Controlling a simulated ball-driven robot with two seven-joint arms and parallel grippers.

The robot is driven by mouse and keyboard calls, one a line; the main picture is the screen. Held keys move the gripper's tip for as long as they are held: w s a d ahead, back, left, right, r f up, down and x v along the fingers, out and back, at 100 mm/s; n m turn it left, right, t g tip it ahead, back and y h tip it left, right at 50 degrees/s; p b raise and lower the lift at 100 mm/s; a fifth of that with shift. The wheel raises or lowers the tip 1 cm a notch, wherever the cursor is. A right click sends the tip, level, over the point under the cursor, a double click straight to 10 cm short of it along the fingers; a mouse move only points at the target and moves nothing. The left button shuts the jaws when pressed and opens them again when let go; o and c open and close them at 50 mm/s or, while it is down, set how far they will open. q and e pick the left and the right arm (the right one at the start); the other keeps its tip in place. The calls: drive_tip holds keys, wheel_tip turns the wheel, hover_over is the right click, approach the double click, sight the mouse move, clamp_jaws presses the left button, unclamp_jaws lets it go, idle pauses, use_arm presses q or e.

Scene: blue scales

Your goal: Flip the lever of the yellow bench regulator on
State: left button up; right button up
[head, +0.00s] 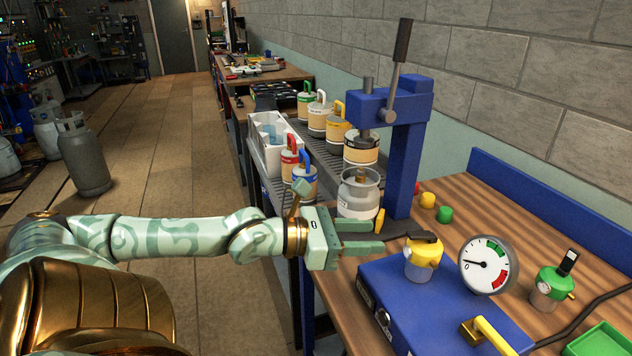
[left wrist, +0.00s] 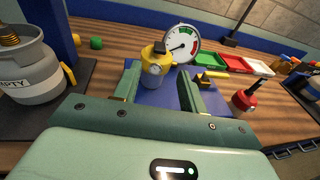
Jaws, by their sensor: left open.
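The yellow bench regulator (head: 424,258) stands on the blue bench box (head: 385,300), left of a round dial gauge (head: 487,264). Its black lever (head: 424,237) lies about flat across its top in the head view. My left gripper (head: 382,236) is open and empty, just left of the regulator, with its fingers pointing at it. In the left wrist view the regulator (left wrist: 156,68) shows beyond and between the open fingers (left wrist: 160,85), apart from them. The gauge needle points left, near the zero mark. My right gripper is not in view.
A blue lever press (head: 405,150) with a grey cylinder (head: 358,195) stands close behind my left gripper. A green regulator (head: 550,288) with an upright black lever and a black hose (head: 590,312) lie to the right. A yellow handle (head: 492,335) sits on the box's front.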

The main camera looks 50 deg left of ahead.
use_arm(q)
drive_tip(key=p+v, duration=0.5)
drive_tip(key=v, duration=0.2)
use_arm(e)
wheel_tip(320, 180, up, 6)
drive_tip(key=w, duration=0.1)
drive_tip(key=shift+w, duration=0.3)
use_arm(q)
drive_tip(key=shift+w, duration=0.1)
